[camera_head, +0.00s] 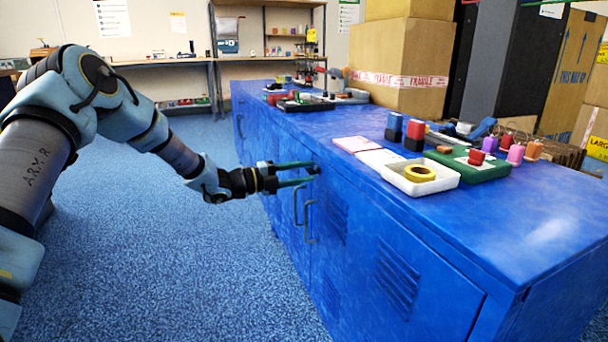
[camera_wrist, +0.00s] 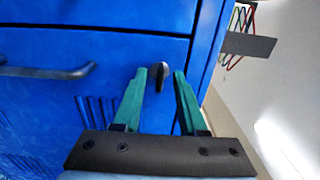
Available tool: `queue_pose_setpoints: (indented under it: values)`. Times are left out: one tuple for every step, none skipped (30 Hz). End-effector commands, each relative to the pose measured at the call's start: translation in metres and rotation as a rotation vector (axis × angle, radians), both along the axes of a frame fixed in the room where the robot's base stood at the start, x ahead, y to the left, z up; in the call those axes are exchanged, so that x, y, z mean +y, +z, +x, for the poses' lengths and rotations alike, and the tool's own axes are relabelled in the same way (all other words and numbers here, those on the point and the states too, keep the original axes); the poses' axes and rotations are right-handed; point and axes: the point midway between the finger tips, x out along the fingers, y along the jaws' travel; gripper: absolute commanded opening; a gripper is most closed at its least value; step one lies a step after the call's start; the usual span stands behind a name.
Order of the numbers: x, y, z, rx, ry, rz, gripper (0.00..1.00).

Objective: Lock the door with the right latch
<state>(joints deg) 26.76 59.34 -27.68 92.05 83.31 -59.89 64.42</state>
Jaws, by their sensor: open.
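The blue cabinet (camera_head: 375,255) has doors on its front with two bar handles, one at the left (camera_head: 298,205) and one at the right (camera_head: 310,222). My gripper (camera_head: 311,173) is at the upper part of the front, just above the handles. In the wrist view, a small dark latch (camera_wrist: 161,71) sits on the blue front near the top edge of the door. The green fingers of my gripper (camera_wrist: 160,75) are open on either side of it. I cannot tell whether they touch it. One handle (camera_wrist: 45,71) shows at the left there.
Shelves (camera_head: 268,45) stand at the back. The blue floor (camera_head: 215,270) before the cabinet is clear.

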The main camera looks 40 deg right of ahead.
Motion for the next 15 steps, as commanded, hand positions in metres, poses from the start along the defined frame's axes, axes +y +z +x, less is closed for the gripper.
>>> queue_pose_setpoints:
  values:
    - [-0.0012,0.0000,-0.0006,0.000,0.000,0.000,0.41]
    - [-0.0014,0.0000,-0.0006,0.000,0.000,0.000,0.41]
    - [-0.0015,0.0001,-0.0007,0.000,0.000,0.000,0.41]
    - [-0.0015,0.0001,-0.0007,0.000,0.000,0.000,0.41]
    - [-0.0014,0.0001,-0.0006,0.000,0.000,0.000,0.41]
    - [-0.0014,0.0001,-0.0006,0.000,0.000,0.000,0.41]
    - [-0.0013,0.0001,-0.0006,0.000,0.000,0.000,0.41]
    - [-0.0013,0.0001,-0.0006,0.000,0.000,0.000,0.41]
    - [-0.0012,0.0001,-0.0005,0.000,0.000,0.000,0.37]
    - [-0.0012,0.0001,-0.0005,0.000,0.000,0.000,0.33]
    - [-0.0011,0.0001,-0.0004,0.000,0.000,0.000,0.30]
    - [-0.0011,0.0001,-0.0004,0.000,0.000,0.000,0.26]
    - [-0.0011,0.0001,-0.0004,0.000,0.000,0.000,0.22]
    - [-0.0010,0.0001,-0.0004,0.000,0.000,0.000,0.19]
    - [-0.0010,0.0001,-0.0004,0.000,0.000,0.000,0.14]
